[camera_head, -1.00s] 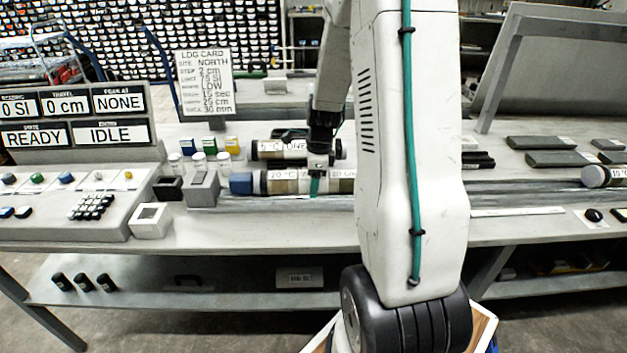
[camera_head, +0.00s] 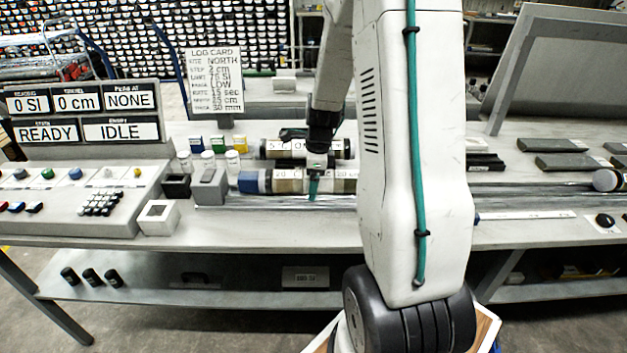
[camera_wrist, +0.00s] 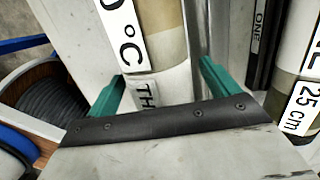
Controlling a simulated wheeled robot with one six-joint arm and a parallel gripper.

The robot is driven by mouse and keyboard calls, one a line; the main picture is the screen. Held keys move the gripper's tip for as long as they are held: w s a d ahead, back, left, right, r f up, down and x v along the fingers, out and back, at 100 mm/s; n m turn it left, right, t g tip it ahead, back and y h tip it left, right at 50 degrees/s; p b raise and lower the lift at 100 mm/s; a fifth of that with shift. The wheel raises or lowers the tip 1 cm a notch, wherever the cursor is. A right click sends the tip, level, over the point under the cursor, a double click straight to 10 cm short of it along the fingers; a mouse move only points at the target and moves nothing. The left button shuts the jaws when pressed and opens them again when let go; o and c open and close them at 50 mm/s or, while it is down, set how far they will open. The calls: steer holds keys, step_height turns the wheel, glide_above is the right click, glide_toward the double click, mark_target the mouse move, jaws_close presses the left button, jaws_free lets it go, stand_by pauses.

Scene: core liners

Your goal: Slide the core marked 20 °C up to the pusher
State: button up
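The core marked 20 °C (camera_head: 288,186) is a banded tube with a blue left end cap. It lies lengthwise on the track in the head view, partly hidden by my arm. A grey block (camera_head: 209,189) at the track's left end appears to be the pusher. A narrow gap separates it from the blue cap. My gripper (camera_head: 314,188) reaches down over the core. In the wrist view, the core (camera_wrist: 165,45) lies between the green fingers of my gripper (camera_wrist: 160,88), with a visible gap beside it; the fingers look open around it.
Another core (camera_head: 292,149) lies just behind. A console (camera_head: 95,200) with buttons and a white open box (camera_head: 159,217) are at left. Another core end (camera_head: 606,180) shows at far right. The bench front is mostly clear.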

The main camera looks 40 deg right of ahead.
steer(key=shift+s+d+r, duration=0.1)
steer(key=shift+d, duration=0.05)
steer(key=shift+r, duration=0.4)
steer(key=r, duration=0.6)
steer(key=shift+s+d+r, duration=0.3)
steer(key=shift+r, duration=0.1)
